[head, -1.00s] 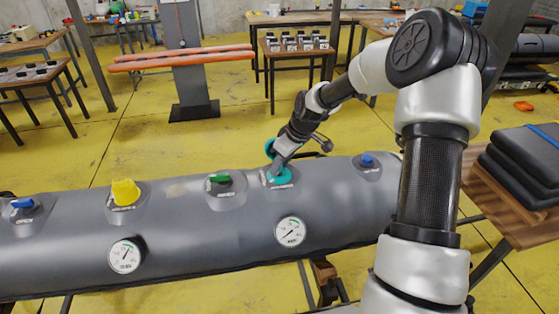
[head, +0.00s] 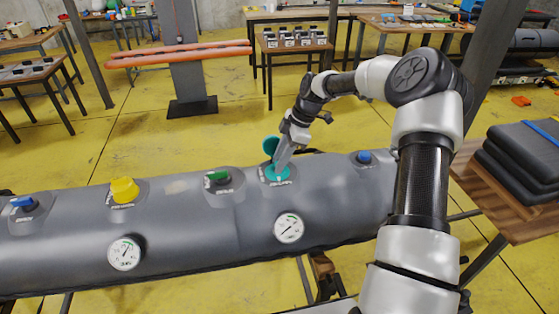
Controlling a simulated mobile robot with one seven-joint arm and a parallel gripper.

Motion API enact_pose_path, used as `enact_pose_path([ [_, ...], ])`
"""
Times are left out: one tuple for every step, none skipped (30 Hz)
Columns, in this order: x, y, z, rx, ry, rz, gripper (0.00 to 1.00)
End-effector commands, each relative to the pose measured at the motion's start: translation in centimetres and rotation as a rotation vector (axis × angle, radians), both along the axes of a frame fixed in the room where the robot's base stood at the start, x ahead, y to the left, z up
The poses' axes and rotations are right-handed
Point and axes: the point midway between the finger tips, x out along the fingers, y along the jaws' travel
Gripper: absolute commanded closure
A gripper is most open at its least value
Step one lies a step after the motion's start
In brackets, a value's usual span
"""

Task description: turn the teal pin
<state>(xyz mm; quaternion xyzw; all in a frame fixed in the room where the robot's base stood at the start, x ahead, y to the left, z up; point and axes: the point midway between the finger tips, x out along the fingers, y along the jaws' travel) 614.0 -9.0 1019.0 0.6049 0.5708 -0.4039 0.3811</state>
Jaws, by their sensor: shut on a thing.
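The teal pin (head: 277,174) sits in a valve on top of the grey inflatable tube (head: 70,225), with a round teal cap (head: 270,145) standing open behind it. My gripper (head: 280,163) reaches down from above, tilted, and its fingers are shut on the teal pin. The fingers hide part of the pin, so its exact angle is hard to tell.
Along the tube are a blue valve (head: 364,157) to the right, a green one (head: 217,177) and a yellow cap (head: 124,190) to the left, and two gauges (head: 289,228) on the front. A wooden table (head: 515,190) with folded dark fabric stands at the right.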

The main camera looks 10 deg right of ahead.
Motion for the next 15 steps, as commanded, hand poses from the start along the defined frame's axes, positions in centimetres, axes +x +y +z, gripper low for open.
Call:
enact_pose_path([
  [0.05, -0.1, -0.07, -0.002, 0.0, 0.017, 0.95],
  [0.05, -0.11, -0.09, -0.002, 0.0, 0.026, 0.95],
  [0.04, -0.11, -0.09, -0.002, 0.001, 0.037, 0.95],
  [0.03, -0.12, -0.08, -0.002, 0.001, 0.045, 0.95],
  [0.04, -0.12, -0.07, -0.002, 0.001, 0.051, 0.95],
  [0.06, -0.14, -0.07, -0.002, 0.0, 0.058, 0.95],
  [0.07, -0.14, -0.06, -0.002, 0.0, 0.062, 0.95],
  [0.07, -0.14, -0.06, -0.002, 0.0, 0.065, 0.95],
  [0.07, -0.14, -0.06, -0.002, 0.0, 0.069, 0.95],
  [0.07, -0.14, -0.06, -0.002, 0.0, 0.071, 0.95],
  [0.06, -0.14, -0.06, -0.002, 0.0, 0.073, 0.95],
  [0.06, -0.14, -0.06, -0.002, 0.0, 0.074, 0.95],
  [0.06, -0.15, -0.05, -0.002, 0.0, 0.074, 0.95],
  [0.05, -0.15, -0.05, -0.003, -0.001, 0.075, 0.95],
  [0.05, -0.15, -0.05, -0.003, 0.0, 0.076, 0.95],
])
